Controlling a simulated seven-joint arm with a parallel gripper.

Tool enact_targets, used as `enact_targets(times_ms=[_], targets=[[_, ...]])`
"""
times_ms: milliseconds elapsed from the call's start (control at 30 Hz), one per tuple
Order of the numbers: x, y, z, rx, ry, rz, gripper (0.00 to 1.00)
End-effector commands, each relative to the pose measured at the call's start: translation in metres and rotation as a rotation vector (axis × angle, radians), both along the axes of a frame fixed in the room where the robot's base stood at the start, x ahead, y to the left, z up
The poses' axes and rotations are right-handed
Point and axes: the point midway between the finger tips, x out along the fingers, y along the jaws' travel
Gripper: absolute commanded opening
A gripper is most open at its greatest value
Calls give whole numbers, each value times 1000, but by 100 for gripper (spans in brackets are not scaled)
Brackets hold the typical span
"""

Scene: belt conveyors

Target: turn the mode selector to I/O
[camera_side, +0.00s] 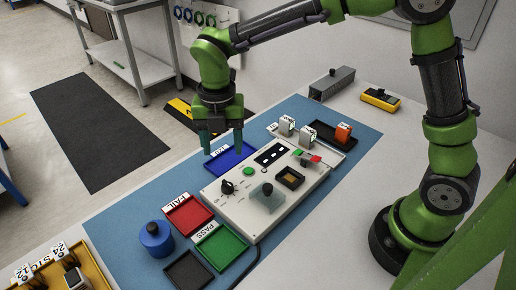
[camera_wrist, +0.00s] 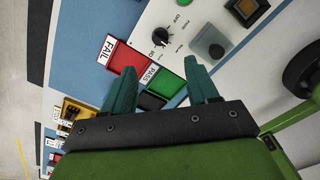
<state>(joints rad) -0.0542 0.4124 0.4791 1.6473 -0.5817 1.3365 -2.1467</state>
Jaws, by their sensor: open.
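The mode selector is a black rotary knob (camera_side: 227,187) on the left part of the white control panel (camera_side: 213,196). In the wrist view the knob (camera_wrist: 161,38) shows just beyond my fingertips, with small lettering around it, partly too small to read. I cannot tell for sure which mark its pointer faces. My gripper (camera_side: 221,146) points down, open and empty, over the blue tray behind the panel. In the wrist view its fingers (camera_wrist: 157,72) are spread apart, and the knob is apart from both.
On the panel are a green button (camera_side: 248,171), a dark display (camera_side: 271,155) and a clear-covered black knob (camera_side: 267,190). Blue (camera_side: 230,156), red FAIL (camera_side: 188,216) and green PASS (camera_side: 222,247) trays surround it. A blue jar (camera_side: 155,241) stands left; modules stand behind.

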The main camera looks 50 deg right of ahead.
Motion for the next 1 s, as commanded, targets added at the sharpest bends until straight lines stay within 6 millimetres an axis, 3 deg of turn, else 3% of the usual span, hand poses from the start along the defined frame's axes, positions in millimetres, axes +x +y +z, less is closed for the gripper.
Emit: enact_targets(times_ms=[300, 500, 700, 1000], targets=[[-1, 0, -72, -1, 5, 1, 59], [-1, 0, -103, 0, 3, -1, 59], [0, 0, -117, 1, -1, -1, 59], [0, 0, -118, 1, -1, -2, 57]])
